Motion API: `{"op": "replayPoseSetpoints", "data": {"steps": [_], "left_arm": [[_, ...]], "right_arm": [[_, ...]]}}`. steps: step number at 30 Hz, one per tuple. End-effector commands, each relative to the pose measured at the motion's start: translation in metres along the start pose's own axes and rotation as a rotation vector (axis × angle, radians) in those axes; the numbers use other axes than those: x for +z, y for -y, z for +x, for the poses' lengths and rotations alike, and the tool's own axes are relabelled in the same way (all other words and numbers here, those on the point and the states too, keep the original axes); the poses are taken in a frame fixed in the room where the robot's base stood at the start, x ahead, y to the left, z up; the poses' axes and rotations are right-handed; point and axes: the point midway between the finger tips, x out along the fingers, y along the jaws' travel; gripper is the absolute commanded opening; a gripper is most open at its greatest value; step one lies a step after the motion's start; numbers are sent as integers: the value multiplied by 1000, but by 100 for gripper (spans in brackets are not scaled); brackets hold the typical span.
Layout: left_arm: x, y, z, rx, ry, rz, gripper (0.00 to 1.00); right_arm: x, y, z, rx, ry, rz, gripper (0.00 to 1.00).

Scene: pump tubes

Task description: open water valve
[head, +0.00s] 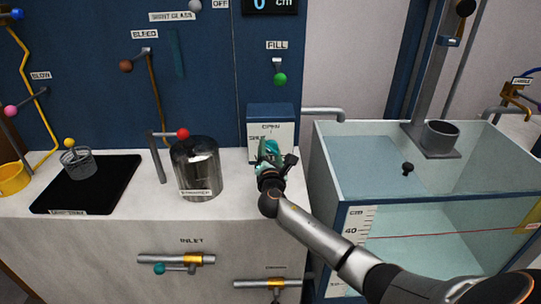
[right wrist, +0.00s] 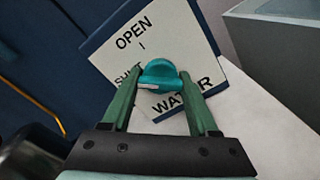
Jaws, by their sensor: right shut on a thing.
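The water valve is a teal knob (right wrist: 160,73) on a white panel (right wrist: 200,62) marked OPEN, SHUT and WATER. The knob's white mark points to the left in the right wrist view, near the partly hidden word SHUT. The panel is the front of a blue-topped box (head: 270,110) on the counter in the head view. My right gripper (right wrist: 159,82) is shut on the knob, one green finger on each side. In the head view my right gripper (head: 271,158) covers most of the knob and the lower panel. My left gripper is not in view.
A glass tank (head: 380,165) with water stands right of the counter, close to my right arm. A green FILL knob (head: 280,78) is on the wall above.

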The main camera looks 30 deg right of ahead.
Motion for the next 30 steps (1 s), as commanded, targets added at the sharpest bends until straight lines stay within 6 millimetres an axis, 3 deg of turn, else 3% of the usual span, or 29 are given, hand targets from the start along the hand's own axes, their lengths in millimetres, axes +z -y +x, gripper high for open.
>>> {"op": "replayPoseSetpoints", "data": {"steps": [18,30], "left_arm": [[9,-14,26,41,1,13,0],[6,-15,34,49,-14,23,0]], "right_arm": [[-2,0,0,-1,0,575,4],[0,-2,0,-1,-1,812,4]]}}
